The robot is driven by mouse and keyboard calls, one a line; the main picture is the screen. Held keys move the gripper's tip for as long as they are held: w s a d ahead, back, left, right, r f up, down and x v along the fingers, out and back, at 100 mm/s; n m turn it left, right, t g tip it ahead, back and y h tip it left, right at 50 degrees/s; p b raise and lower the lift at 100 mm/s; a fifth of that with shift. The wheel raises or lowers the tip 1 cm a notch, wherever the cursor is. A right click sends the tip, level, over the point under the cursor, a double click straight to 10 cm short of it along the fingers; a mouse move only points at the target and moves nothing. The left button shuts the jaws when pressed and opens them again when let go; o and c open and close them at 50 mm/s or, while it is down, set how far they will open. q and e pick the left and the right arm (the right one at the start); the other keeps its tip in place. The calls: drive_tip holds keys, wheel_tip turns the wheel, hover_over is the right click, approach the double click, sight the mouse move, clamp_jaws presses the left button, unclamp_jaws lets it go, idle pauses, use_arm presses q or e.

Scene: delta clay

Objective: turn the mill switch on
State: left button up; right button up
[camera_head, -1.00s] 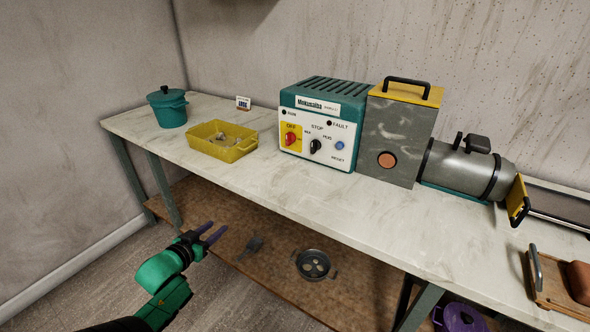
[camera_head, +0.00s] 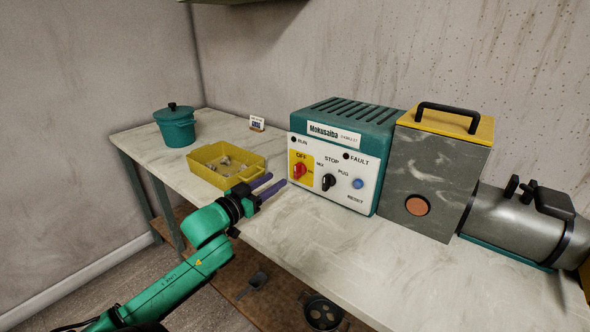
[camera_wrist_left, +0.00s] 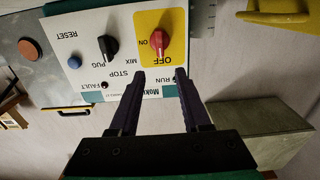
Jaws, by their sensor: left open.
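The mill's control box (camera_head: 343,152) is teal with a white front panel and stands on the bench. Its red rotary switch (camera_head: 299,171) sits on a yellow plate marked OFF and ON. In the left wrist view the red knob (camera_wrist_left: 159,39) shows upside down, beyond the fingertips. A black knob (camera_head: 328,181) and a blue reset button (camera_head: 358,184) are to its right. My left gripper (camera_head: 272,185) is open and empty, just left of the panel, with its fingers pointing at the red switch and apart from it. My right gripper is not in view.
A yellow tray (camera_head: 214,178) with small pieces is left of the box. A teal pot (camera_head: 176,126) stands farther left. A grey block-like unit with a yellow top (camera_head: 436,170) and a metal cylinder (camera_head: 519,222) stand to the right. The bench front (camera_head: 330,240) is clear.

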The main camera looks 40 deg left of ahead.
sight(295, 167)
use_arm(q)
drive_tip(key=w, duration=0.9)
drive_tip(key=shift+w+a+f, duration=0.1)
drive_tip(key=shift+w+a, duration=0.1)
drive_tip(key=shift+w, duration=0.1)
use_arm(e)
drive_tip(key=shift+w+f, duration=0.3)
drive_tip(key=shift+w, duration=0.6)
use_arm(q)
clamp_jaws()
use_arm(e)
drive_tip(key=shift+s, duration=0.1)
